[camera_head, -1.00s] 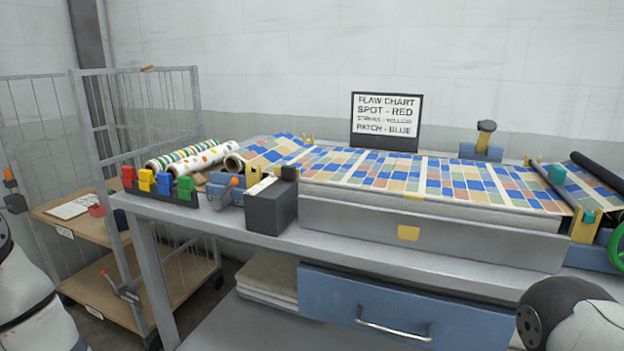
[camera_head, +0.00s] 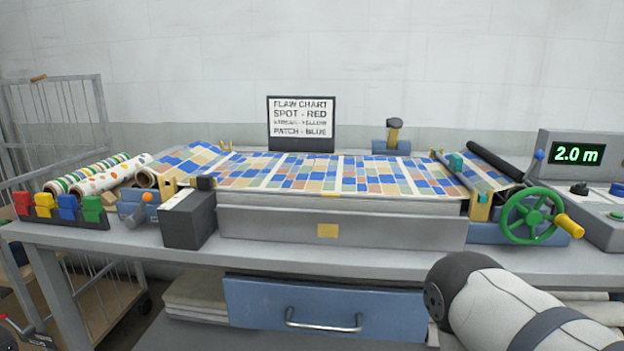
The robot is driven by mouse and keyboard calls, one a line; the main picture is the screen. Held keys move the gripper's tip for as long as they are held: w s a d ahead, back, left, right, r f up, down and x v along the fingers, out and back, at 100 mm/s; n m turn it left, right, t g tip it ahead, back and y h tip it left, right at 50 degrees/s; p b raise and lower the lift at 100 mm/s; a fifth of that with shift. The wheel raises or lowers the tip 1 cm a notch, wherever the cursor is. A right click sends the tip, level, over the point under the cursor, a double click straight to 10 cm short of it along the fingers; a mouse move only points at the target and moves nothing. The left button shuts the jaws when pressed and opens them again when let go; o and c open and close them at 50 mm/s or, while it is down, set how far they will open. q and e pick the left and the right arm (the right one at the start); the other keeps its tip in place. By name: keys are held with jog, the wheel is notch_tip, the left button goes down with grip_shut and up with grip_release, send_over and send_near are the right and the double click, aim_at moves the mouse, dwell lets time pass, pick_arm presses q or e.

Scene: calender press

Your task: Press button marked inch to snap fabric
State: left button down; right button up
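The patchwork fabric (camera_head: 350,172) in blue, orange, green and white lies flat across the press bed on the grey table (camera_head: 90,235). At the right edge stands a grey control box (camera_head: 600,215) with a green "2.0 m" display (camera_head: 577,153), a black knob (camera_head: 579,188) and a green button (camera_head: 615,215). The box is cut off by the picture edge, and no "inch" marking is readable. Part of my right arm shows at lower right, in front of the table. Neither gripper shows.
A green handwheel (camera_head: 532,216) with a yellow handle stands left of the control box. A flaw chart sign (camera_head: 301,123) stands behind the fabric. Coloured clips (camera_head: 58,207), a dark grey box (camera_head: 188,220) and fabric rolls (camera_head: 100,175) are at left. A blue drawer (camera_head: 325,308) is below.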

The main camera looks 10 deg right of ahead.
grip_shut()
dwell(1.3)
